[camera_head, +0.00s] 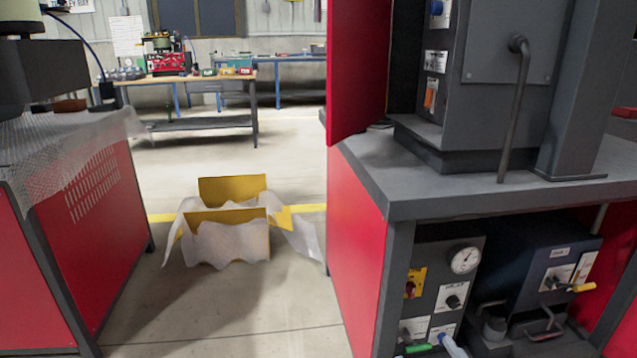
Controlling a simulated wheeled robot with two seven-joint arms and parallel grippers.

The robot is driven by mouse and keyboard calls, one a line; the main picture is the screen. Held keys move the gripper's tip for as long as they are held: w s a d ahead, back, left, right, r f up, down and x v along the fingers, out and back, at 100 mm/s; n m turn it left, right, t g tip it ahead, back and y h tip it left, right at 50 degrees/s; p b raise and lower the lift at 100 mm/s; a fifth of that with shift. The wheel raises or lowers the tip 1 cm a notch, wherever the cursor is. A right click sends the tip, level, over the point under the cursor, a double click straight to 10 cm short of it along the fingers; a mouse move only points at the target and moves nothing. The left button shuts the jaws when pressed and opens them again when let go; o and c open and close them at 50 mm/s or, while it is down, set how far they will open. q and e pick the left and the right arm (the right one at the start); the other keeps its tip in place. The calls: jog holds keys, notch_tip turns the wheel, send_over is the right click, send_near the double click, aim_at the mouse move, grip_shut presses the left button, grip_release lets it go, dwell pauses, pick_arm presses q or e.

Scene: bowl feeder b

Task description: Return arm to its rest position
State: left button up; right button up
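Neither of my grippers nor either arm shows in the head view. Whether my grippers hold anything cannot be seen.
A red cabinet (357,245) with a grey top (420,185) stands close at the right. A red bench (85,245) stands at the left. A yellow crate (232,190) with draped translucent sheeting (228,243) sits on the floor between them. A workbench (200,124) stands behind.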

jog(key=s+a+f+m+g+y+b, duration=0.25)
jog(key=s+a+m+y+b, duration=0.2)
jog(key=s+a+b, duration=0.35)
pick_arm(q)
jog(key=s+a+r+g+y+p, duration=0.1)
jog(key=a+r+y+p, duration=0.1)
jog(key=p, duration=1.5)
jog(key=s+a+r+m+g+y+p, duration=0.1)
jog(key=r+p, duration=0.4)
jog(key=p, duration=1.1)
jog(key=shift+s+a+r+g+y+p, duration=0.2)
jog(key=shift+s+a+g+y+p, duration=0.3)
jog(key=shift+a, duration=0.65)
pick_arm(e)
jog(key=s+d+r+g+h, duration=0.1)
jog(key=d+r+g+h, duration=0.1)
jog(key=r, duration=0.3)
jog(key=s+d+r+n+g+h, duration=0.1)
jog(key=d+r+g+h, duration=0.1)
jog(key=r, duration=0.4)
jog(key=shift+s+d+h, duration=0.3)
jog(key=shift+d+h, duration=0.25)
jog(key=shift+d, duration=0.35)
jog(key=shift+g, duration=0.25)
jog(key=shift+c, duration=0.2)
